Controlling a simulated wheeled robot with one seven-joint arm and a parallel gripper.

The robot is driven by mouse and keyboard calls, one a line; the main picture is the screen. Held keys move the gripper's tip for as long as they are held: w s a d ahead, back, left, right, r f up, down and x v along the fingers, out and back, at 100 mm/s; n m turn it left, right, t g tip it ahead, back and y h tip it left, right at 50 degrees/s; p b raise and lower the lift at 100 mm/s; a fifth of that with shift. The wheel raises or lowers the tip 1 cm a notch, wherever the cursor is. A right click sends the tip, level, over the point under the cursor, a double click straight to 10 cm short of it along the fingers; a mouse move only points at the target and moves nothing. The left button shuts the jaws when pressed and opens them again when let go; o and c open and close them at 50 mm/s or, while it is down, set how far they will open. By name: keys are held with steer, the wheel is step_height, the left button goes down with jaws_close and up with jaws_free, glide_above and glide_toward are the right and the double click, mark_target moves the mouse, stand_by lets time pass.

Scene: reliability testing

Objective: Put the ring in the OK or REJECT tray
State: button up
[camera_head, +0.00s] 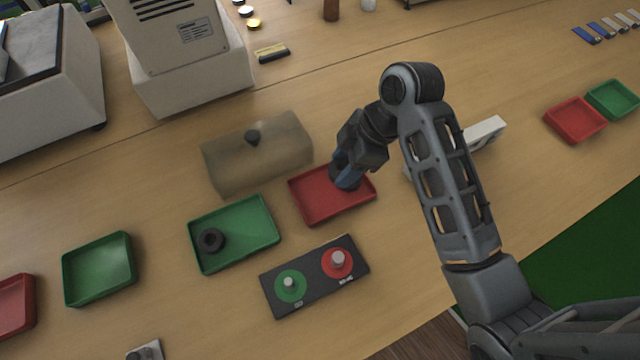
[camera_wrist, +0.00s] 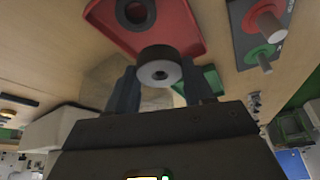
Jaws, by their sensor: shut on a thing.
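My gripper (camera_head: 347,182) is over the red tray (camera_head: 310,216) in the middle of the table, pointing down. In the wrist view my gripper (camera_wrist: 159,82) is shut on a dark ring (camera_wrist: 158,70), held between its two fingertips. The red tray (camera_wrist: 185,28) lies behind the held ring there. A dark round shape (camera_wrist: 132,13) shows in that tray; I cannot tell whether it is another ring or a shadow. The green tray (camera_head: 258,240) is left of the red one, with a black ring (camera_head: 211,240) lying in it.
A button panel (camera_head: 315,277) with green and red buttons stands in front of the trays. A tan block (camera_head: 225,165) with a dark knob is behind them. Other trays, green (camera_head: 98,270) and red (camera_head: 575,118), lie at the sides. A grey machine (camera_head: 195,80) stands at the back.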

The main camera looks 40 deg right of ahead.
glide_above(309, 199)
steer(key=d, duration=0.1)
steer(key=f, duration=0.3)
steer(key=shift+s+d+f+p, duration=0.2)
steer(key=shift+s+f+p, duration=0.1)
steer(key=shift+s, duration=0.1)
steer(key=shift+f, duration=1.95)
steer(key=shift+f, duration=0.15)
steer(key=o, duration=1)
steer(key=v, duration=1.2)
steer(key=shift+r, duration=0.25)
steer(key=shift+a, duration=0.1)
